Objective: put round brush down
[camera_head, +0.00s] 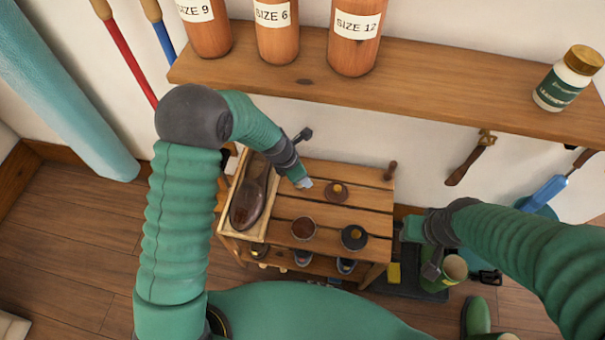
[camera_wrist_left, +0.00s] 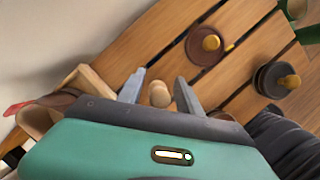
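A brown round piece with a yellow knob (camera_head: 337,191) sits on the slatted wooden rack (camera_head: 372,201); it also shows in the left wrist view (camera_wrist_left: 208,46). A black round piece with a yellow knob (camera_head: 354,237) sits nearer; the wrist view shows it too (camera_wrist_left: 275,79). Which is the round brush I cannot tell. My left gripper (camera_head: 304,183) is over the rear of the rack. In the wrist view its fingers (camera_wrist_left: 158,92) are apart, with a small wooden knob (camera_wrist_left: 160,95) seen between them and gaps either side. My right gripper (camera_head: 424,248) hangs right of the rack, its fingers unclear.
A wooden tray (camera_head: 224,210) with a brown shoe (camera_head: 250,197) stands on the rack's left. A round brown tin (camera_head: 303,229) sits at its front. A wall shelf (camera_head: 430,85) with labelled bottles is above.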

